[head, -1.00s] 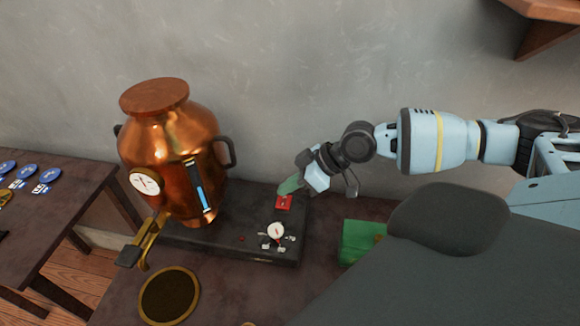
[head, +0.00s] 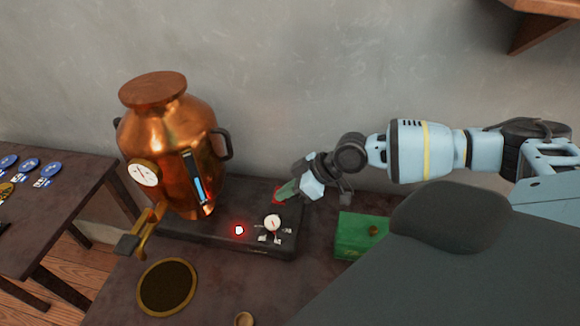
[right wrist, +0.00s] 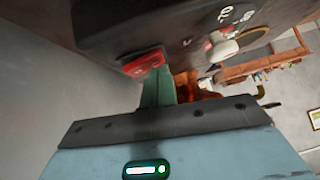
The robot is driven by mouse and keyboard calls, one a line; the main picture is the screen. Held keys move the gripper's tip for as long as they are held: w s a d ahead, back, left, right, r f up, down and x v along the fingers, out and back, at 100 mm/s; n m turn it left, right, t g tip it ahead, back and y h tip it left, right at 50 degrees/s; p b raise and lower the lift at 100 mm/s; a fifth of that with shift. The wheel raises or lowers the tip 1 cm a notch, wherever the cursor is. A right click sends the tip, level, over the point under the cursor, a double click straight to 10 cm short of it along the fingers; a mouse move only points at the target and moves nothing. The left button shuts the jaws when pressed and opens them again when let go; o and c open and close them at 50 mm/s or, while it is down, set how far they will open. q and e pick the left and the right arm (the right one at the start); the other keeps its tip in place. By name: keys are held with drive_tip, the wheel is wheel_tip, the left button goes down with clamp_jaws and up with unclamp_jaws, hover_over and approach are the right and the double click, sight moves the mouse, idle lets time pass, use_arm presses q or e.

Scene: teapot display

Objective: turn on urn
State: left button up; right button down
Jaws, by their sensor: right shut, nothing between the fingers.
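The copper urn (head: 165,140) stands upright on a dark base (head: 215,230), with a round gauge, a blue level strip and a brass tap on it. On the base are a red switch (head: 277,193), a white dial (head: 272,222) and a small indicator light (head: 239,230) that glows red. My right gripper (head: 286,192) is shut and empty, its green fingertips at the red switch and partly covering it. In the right wrist view the fingers reach up to the red switch (right wrist: 143,62) and seem to touch it. The left gripper is not in view.
A round drip mat (head: 168,287) lies in front under the tap. A side table (head: 60,215) with blue discs is at left. A wall stands close behind.

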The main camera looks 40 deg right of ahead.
drive_tip(key=shift+s+r, duration=0.2)
drive_tip(key=shift+s, duration=0.2)
drive_tip(key=shift+w+f, duration=0.1)
drive_tip(key=shift+w, duration=0.05)
drive_tip(key=shift+w+d+f, duration=0.15)
drive_tip(key=shift+w+f, duration=0.05)
drive_tip(key=shift+w, duration=0.25)
drive_tip(key=shift+d+r, duration=0.2)
drive_tip(key=shift+d, duration=0.05)
drive_tip(key=shift+w+d+r+b, duration=0.1)
drive_tip(key=shift+w+d+b, duration=0.1)
drive_tip(key=shift+w+b, duration=0.1)
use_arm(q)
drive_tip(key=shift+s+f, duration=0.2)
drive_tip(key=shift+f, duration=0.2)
